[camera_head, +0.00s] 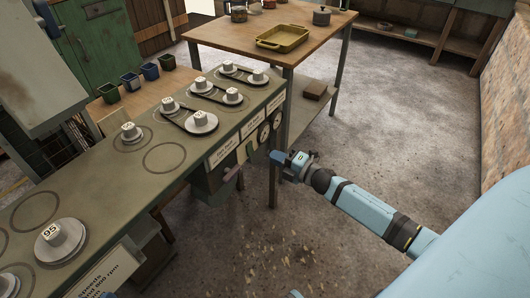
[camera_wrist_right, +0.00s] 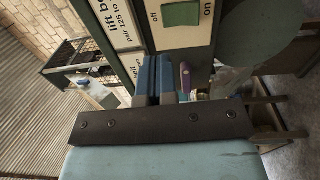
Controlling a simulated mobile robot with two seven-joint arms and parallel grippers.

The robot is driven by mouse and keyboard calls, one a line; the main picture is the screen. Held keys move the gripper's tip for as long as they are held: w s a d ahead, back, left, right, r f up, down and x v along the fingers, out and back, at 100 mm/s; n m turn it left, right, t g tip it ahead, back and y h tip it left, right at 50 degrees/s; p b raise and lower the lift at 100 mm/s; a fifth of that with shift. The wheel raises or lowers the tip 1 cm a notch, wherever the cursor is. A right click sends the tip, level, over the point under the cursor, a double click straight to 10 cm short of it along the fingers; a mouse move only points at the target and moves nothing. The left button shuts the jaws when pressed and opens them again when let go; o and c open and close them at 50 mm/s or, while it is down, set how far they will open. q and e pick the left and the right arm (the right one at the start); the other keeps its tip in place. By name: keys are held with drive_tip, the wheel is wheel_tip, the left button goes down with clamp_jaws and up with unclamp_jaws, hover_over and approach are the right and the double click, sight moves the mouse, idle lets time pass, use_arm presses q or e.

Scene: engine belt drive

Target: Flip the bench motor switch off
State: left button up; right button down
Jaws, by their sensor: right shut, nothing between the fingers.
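The bench motor switch (camera_wrist_right: 182,14) is a green plate on a pale panel between the words "off" and "on" in the right wrist view. In the head view the green switch (camera_head: 253,148) shows small on the bench's front face. I cannot tell which side is pressed. My right gripper (camera_head: 279,157) is shut and empty, just in front of the bench face near the switch and gauges. In the wrist view its blue fingers (camera_wrist_right: 153,62) point toward the panel, below the switch; contact cannot be told. My left gripper is not in view.
The bench (camera_head: 118,192) carries several pulleys and belts on top. A purple handle (camera_wrist_right: 185,78) sticks out close beside the fingers. Round gauges (camera_head: 264,134) are near the gripper. A wooden table (camera_head: 235,32) with a yellow tray (camera_head: 283,40) stands behind. The floor to the right is clear.

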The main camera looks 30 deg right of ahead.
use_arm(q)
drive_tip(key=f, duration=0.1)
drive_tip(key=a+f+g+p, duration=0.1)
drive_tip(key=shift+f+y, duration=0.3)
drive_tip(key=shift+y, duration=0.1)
use_arm(e)
drive_tip(key=v, duration=0.6)
drive_tip(key=shift+r, duration=0.45)
drive_tip(key=shift+d, duration=0.1)
